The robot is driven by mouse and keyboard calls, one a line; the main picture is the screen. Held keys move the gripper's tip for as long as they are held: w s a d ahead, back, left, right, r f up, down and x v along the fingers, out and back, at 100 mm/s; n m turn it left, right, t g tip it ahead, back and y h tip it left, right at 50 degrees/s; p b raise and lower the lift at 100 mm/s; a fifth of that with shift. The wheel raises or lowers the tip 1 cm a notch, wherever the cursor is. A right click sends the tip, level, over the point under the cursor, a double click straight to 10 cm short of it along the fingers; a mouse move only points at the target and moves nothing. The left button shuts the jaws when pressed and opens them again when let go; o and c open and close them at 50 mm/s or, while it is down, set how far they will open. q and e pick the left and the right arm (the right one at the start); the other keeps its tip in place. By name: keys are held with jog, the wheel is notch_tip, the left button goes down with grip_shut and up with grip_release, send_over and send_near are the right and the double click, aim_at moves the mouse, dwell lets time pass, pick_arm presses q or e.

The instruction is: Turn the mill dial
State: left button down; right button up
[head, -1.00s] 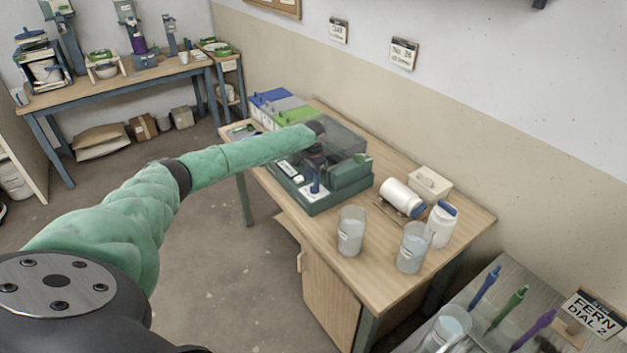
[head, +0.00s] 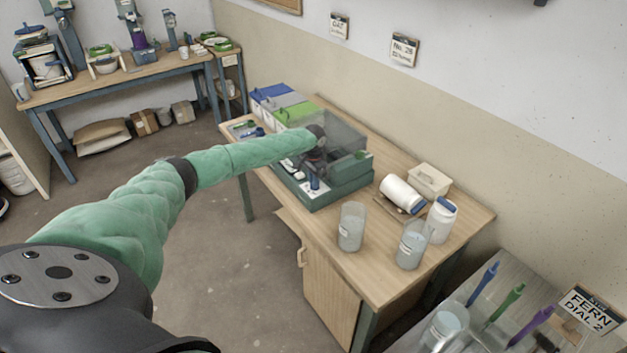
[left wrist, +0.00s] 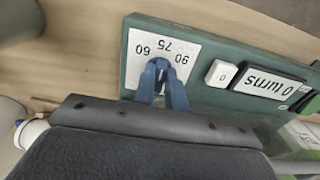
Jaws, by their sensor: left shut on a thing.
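The mill (head: 350,180) is a dark green machine with a clear cover on the wooden table. Its dial plate (left wrist: 148,48) is white, marked 60, 75 and 90, and shows upside down in the left wrist view. My left gripper (left wrist: 161,76) has blue fingers shut on the small mill dial in front of that plate. The fingers hide most of the dial, so its setting cannot be read. In the head view the left gripper (head: 314,182) reaches down at the mill's front.
Two clear beakers (head: 351,228) (head: 411,245), a lying white jar (head: 400,193) and a standing one (head: 441,220) are near the mill. Blue, grey and green-lidded boxes (head: 295,113) stand behind it. A card (head: 592,311) reads "FERN DIAL 2".

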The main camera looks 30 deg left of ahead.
jog(key=shift+r, duration=0.1)
pick_arm(q)
jog(key=shift+n, duration=0.4)
jog(key=shift+d+r+n+p, duration=0.15)
jog(key=shift+n+p, duration=0.6)
jog(key=shift+n, duration=0.65)
jog(key=shift+n+p, duration=0.4)
jog(key=n+p, duration=0.1)
jog(key=n, duration=0.2)
jog(key=shift+d+p, duration=0.1)
jog(key=shift+p, duration=0.2)
jog(key=shift+n+p, duration=0.3)
jog(key=shift+n, duration=0.9)
pick_arm(e)
jog(key=shift+s+d+r, duration=0.2)
jog(key=shift+s+r, duration=0.55)
jog(key=shift+r, duration=0.1)
jog(key=shift+s+d+r, duration=0.15)
jog(key=shift+s+r, duration=0.55)
jog(key=shift+r, duration=0.15)
pick_arm(q)
jog(key=shift+w, duration=0.1)
pick_arm(e)
jog(key=shift+w, duration=0.1)
